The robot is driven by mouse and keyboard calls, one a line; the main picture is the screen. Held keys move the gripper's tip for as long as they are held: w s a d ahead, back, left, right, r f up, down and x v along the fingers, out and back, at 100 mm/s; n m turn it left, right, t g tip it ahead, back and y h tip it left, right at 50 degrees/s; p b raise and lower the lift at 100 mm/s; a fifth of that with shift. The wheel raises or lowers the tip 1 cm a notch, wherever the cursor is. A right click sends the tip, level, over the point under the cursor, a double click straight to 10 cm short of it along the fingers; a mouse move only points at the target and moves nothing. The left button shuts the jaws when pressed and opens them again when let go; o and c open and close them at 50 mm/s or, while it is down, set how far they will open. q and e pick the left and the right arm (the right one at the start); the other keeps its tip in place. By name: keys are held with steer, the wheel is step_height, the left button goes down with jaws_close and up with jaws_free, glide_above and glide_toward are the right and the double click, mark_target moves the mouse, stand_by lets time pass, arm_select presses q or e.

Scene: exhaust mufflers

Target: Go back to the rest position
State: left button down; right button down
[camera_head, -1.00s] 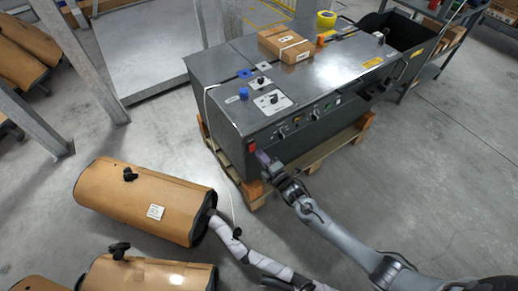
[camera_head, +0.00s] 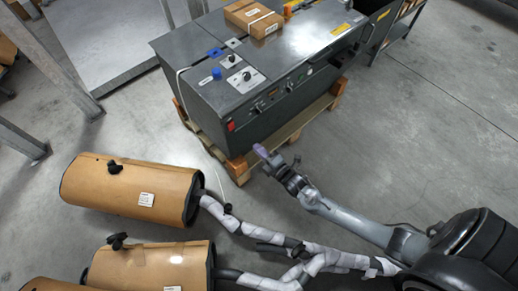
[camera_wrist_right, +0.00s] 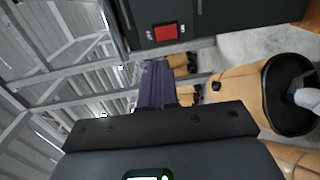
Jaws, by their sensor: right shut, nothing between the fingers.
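My right gripper (camera_head: 262,151) is shut and empty. Its arm reaches in from the lower right in the head view, and the tips are over the floor and pallet edge just in front of the grey machine (camera_head: 215,105). A red switch (camera_head: 231,126) is on the machine's near corner, up and left of the tips. In the right wrist view the purple fingers (camera_wrist_right: 157,84) are together with nothing between them, and the red switch (camera_wrist_right: 166,32) shows above them. My left gripper is not in view.
Brown mufflers (camera_head: 130,188) with wrapped pipes (camera_head: 265,235) lie at lower left; the pipes run below my right arm. A wooden pallet (camera_head: 285,133) sits under the machine. A cardboard box (camera_head: 253,17) is on top. Floor (camera_head: 430,120) on the right is clear.

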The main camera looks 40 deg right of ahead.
steer(key=shift+s, duration=0.1)
steer(key=s+a+r+m+g+p, duration=0.35)
steer(key=s+r+p, duration=0.2)
steer(key=r, duration=0.25)
steer(key=s+a+r+m+g+p, duration=0.2)
steer(key=s+a+r+m+p, duration=0.3)
steer(key=r, duration=0.3)
steer(key=s+d+r+m+g+p, duration=0.1)
steer(key=s+r+m+g, duration=0.1)
steer(key=s+m+g, duration=0.3)
steer(key=s+r+m+g+p, duration=0.1)
steer(key=s+r+m+g, duration=0.25)
steer(key=s, duration=0.45)
step_height(320, 180, up, 37)
steer(key=p, duration=3.8)
steer(key=shift+w+d+h, duration=0.15)
steer(key=shift+w+h, duration=0.05)
steer(key=shift+h, duration=0.2)
steer(key=shift+r, duration=0.1)
